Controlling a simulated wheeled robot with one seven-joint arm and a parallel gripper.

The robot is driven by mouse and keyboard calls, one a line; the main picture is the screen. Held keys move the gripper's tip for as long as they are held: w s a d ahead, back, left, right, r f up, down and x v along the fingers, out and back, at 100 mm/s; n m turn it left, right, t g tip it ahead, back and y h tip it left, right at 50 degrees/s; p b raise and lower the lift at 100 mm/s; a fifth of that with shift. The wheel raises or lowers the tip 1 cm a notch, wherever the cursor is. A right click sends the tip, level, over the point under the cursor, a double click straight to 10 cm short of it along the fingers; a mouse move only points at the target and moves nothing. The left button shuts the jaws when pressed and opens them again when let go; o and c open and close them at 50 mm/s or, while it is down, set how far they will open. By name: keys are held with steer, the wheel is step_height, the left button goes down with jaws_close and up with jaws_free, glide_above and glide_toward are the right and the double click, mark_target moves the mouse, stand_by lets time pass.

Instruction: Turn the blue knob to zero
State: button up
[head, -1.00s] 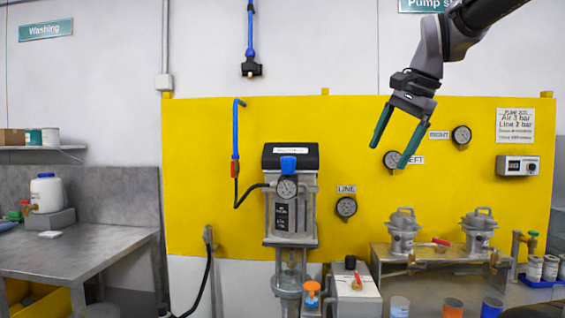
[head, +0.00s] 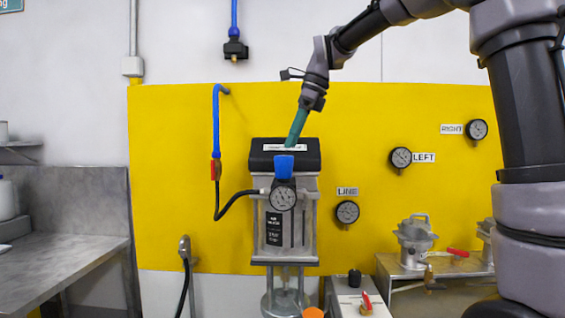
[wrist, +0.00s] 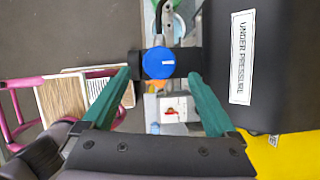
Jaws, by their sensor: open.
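The blue knob (head: 284,165) sits on the front of the black-topped pump unit (head: 262,155), just above a round gauge (head: 282,197). In the wrist view the knob (wrist: 158,63) shows from above as a round blue cap with a white mark. My gripper (head: 292,146) is above the knob in the head view, pointing down, its green fingers overlapping in line. In the wrist view my gripper (wrist: 158,75) is open, with one finger on each side of the knob and gaps between. I cannot tell how far above the knob the fingertips are. The gauge reading is too small to read.
A blue hose with a red valve (head: 216,168) hangs left of the pump, and a black hose runs to the gauge. Wall gauges labelled LINE (head: 347,212), LEFT (head: 401,157) and RIGHT (head: 476,129) are to the right.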

mark_target(284, 161)
steer(key=x, duration=0.7)
steer(key=c, duration=1.4)
